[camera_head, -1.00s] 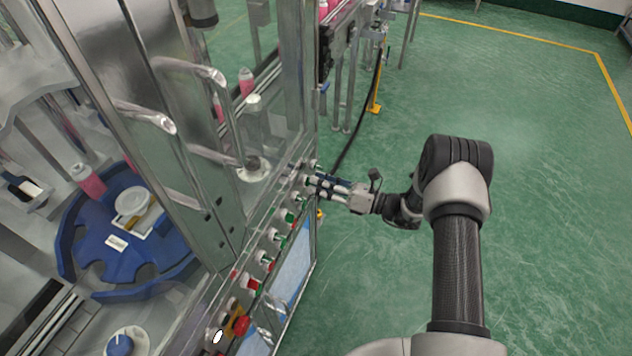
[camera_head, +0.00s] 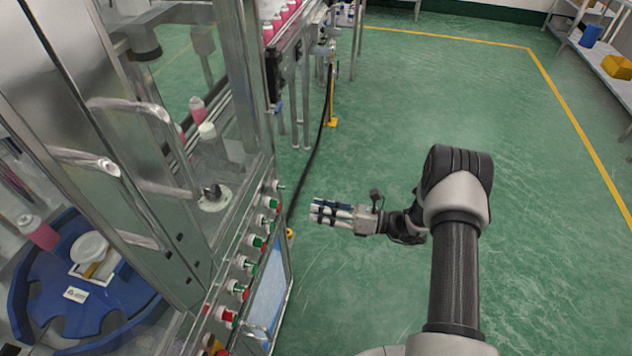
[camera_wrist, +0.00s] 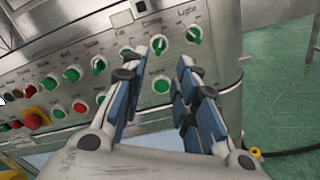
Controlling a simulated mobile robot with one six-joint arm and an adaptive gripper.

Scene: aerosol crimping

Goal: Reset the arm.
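My gripper (camera_head: 316,211) is stretched out to the left over the green floor, a short way right of the machine's control panel (camera_head: 233,268), with a visible gap to it. In the wrist view my gripper (camera_wrist: 170,62) has its two blue-padded fingers apart with nothing between them. Beyond them the control panel (camera_wrist: 75,75) shows green knobs, green buttons and red buttons. A green button (camera_wrist: 161,86) shows between the fingers. My arm is bent at the elbow.
The machine has steel doors with handles (camera_head: 128,104). A blue turntable (camera_head: 60,315) and a pink bottle (camera_head: 38,232) are inside. A black cable (camera_head: 315,150) runs to the floor. A shelf (camera_head: 600,60) stands at the far right. Open floor (camera_head: 540,230) lies to the right.

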